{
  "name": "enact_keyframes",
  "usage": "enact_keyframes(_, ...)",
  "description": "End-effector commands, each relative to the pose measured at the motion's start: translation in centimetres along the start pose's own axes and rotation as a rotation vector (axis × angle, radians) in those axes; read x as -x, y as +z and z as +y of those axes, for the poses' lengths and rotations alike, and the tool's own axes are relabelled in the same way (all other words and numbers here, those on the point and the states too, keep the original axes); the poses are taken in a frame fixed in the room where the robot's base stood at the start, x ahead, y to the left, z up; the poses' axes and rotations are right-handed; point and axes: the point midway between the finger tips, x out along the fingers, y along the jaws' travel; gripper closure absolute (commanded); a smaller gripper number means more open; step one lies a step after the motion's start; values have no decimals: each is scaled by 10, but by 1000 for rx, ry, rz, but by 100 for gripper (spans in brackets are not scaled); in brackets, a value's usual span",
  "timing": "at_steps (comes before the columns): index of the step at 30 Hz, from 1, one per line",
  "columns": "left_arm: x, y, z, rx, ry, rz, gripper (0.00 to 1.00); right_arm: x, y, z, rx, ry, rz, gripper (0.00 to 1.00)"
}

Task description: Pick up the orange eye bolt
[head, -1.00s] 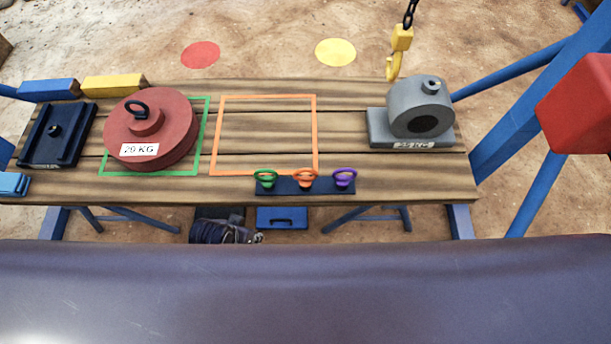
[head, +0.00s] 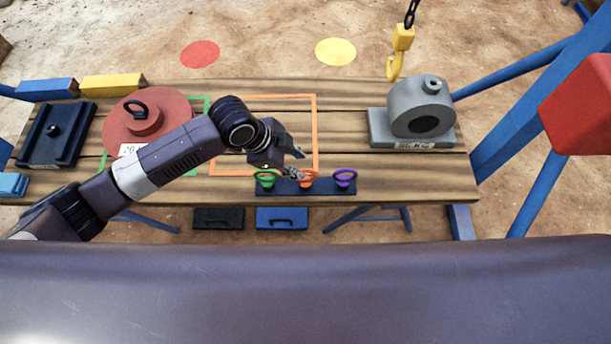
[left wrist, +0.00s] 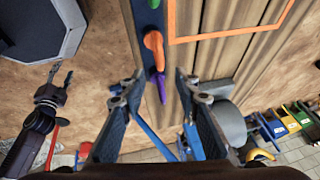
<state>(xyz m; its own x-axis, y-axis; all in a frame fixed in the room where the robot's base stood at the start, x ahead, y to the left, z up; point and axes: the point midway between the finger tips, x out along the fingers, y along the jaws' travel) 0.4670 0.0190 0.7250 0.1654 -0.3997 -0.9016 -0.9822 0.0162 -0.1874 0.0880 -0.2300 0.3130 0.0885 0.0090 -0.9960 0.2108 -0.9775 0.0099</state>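The orange eye bolt (head: 308,178) stands in the middle of a blue bar (head: 326,188) at the table's front edge, between the green eye bolt (head: 265,179) and the purple eye bolt (head: 344,178). My left gripper (head: 297,164) is just behind and left of the orange one, partly overlapping it in the head view. In the left wrist view, its fingers (left wrist: 159,78) are apart and empty, with the orange eye bolt (left wrist: 154,46) ahead of them and the purple one (left wrist: 160,86) showing between them. My right gripper (left wrist: 60,80) shows off the table, its fingers apart.
A red 20 KG weight (head: 175,113) stands at left, partly behind my left arm. A grey weight (head: 420,112) stands at right, with a yellow hook (head: 394,65) hanging behind it. The orange-outlined square (head: 315,125) holds no object.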

Motion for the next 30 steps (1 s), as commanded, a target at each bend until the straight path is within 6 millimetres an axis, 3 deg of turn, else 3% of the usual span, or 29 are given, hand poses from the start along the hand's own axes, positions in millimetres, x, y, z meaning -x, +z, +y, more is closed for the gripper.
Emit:
enact_keyframes(5, -7, 4, -1, -27, 12, -12, 70, 0, 1, 2, 1, 2, -1, 60)
enact_keyframes(21, -71, 9, -1, -26, 10, -10, 70, 1, 1, 7, 4, 8, -1, 60)
enact_keyframes(30, -76, 10, -1, -27, 9, -10, 70, 1, 1, 7, 4, 8, 0, 60)
